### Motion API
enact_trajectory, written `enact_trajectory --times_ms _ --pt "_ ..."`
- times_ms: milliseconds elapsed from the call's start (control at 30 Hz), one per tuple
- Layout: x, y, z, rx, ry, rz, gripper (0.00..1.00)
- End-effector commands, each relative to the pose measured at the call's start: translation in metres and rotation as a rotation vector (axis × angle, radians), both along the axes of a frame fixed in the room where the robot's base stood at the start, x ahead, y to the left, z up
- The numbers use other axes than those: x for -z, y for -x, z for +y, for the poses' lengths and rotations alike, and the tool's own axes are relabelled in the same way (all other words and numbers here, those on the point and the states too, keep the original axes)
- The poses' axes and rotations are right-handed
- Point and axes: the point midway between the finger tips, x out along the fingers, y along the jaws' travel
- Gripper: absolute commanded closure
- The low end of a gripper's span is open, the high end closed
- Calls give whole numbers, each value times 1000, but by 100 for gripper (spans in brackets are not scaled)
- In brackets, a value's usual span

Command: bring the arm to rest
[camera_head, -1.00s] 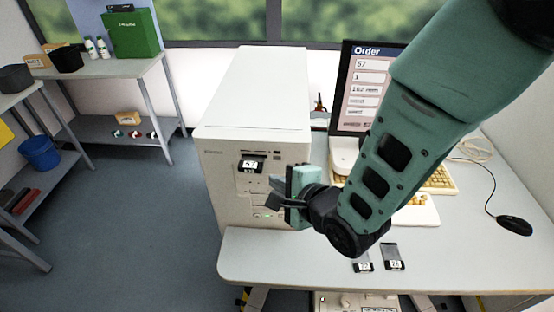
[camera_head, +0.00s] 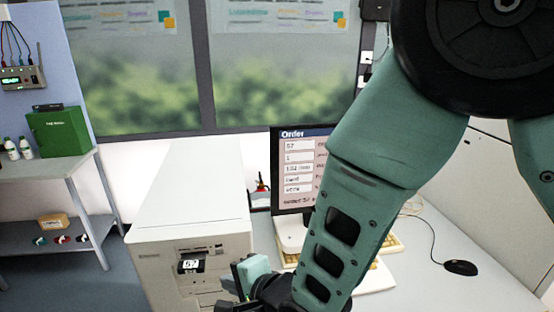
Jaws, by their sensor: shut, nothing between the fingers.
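My green arm (camera_head: 372,172) comes down from the upper right and crosses in front of the monitor. My gripper (camera_head: 232,287) is at the bottom of the view, in front of the right part of the printer's front face. It is shut and empty, and its lower part is partly cut off by the frame edge.
The monitor (camera_head: 302,165) showing an order stands behind my arm, with a keyboard (camera_head: 385,245) partly hidden by it. A black mouse (camera_head: 461,267) lies on the white table (camera_head: 430,285) at right. A side table (camera_head: 35,163) with a green box (camera_head: 60,132) stands at left.

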Motion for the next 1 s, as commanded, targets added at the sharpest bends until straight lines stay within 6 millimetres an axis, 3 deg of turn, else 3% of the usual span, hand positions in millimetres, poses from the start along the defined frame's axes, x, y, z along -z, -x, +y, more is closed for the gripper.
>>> enact_trajectory --times_ms 100,267,400,600,800,1000 --pt "-18 1 -31 -97 218 -53 100" --pt "-39 26 -87 -360 556 -114 100" --pt "-57 62 -142 -662 805 -148 100" --pt "-77 118 -213 -1090 1023 -162 100" --pt "-87 150 -246 -1325 1086 -154 100" --pt "-88 154 -250 -1360 1090 -151 100"
